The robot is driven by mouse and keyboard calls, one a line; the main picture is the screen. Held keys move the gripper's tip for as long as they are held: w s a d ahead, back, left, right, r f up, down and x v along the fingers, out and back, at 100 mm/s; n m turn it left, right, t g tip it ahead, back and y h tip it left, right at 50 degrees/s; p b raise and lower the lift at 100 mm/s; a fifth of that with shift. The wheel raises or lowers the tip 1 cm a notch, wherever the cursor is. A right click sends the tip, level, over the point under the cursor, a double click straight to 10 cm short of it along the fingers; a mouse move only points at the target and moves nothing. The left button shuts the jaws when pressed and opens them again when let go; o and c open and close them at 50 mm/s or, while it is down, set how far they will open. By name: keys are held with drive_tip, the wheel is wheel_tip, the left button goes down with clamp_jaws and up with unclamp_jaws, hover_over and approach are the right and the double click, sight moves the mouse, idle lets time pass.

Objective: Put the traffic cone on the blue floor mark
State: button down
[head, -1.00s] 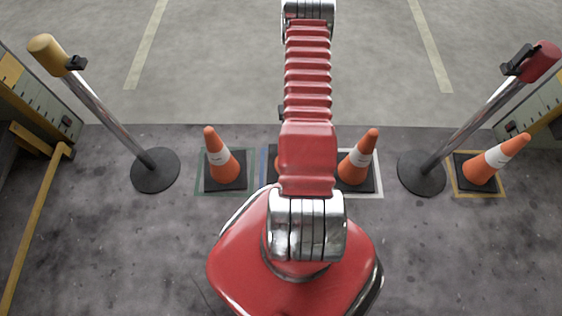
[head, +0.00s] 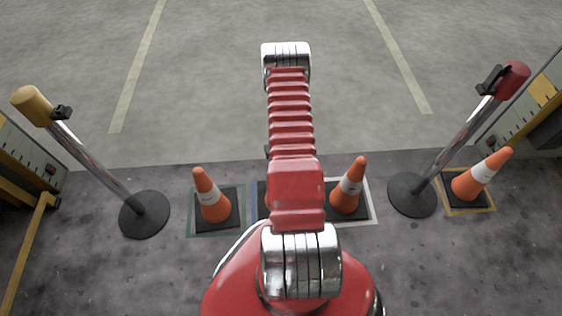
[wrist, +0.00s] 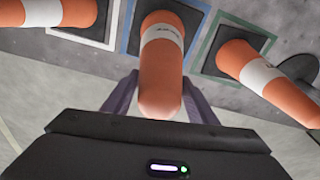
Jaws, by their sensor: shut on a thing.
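An orange traffic cone with a white band (wrist: 162,60) stands between my gripper's fingers in the wrist view. My gripper (wrist: 160,103) is shut on it near the tip. The cone's black base is inside the outline of the blue floor mark (wrist: 130,35). I cannot tell whether the base touches the floor or is slightly above it. In the head view my arm hides most of this cone and my gripper. Only a sliver of the blue mark (head: 256,190) shows left of the arm.
Other cones stand on a green mark (head: 212,203), a white mark (head: 347,192) and a yellow mark (head: 472,185). Post bases stand at left (head: 144,214) and right (head: 412,195). Open grey floor lies beyond.

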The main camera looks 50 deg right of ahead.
drive_tip(key=shift+d+f, duration=0.1)
drive_tip(key=shift+f, duration=1.1)
drive_tip(key=shift+f, duration=2.05)
drive_tip(key=c, duration=0.7)
unclamp_jaws()
drive_tip(key=shift+f, duration=0.1)
drive_tip(key=shift+c, duration=0.2)
drive_tip(key=shift+s+a+r, duration=0.2)
drive_tip(key=shift+r, duration=1.8)
drive_tip(key=shift+s+a+r, duration=0.15)
drive_tip(key=shift+s+r, duration=0.05)
drive_tip(key=shift+r, duration=1.8)
drive_tip(key=shift+s+a+r, duration=0.2)
drive_tip(key=shift+r, duration=1.8)
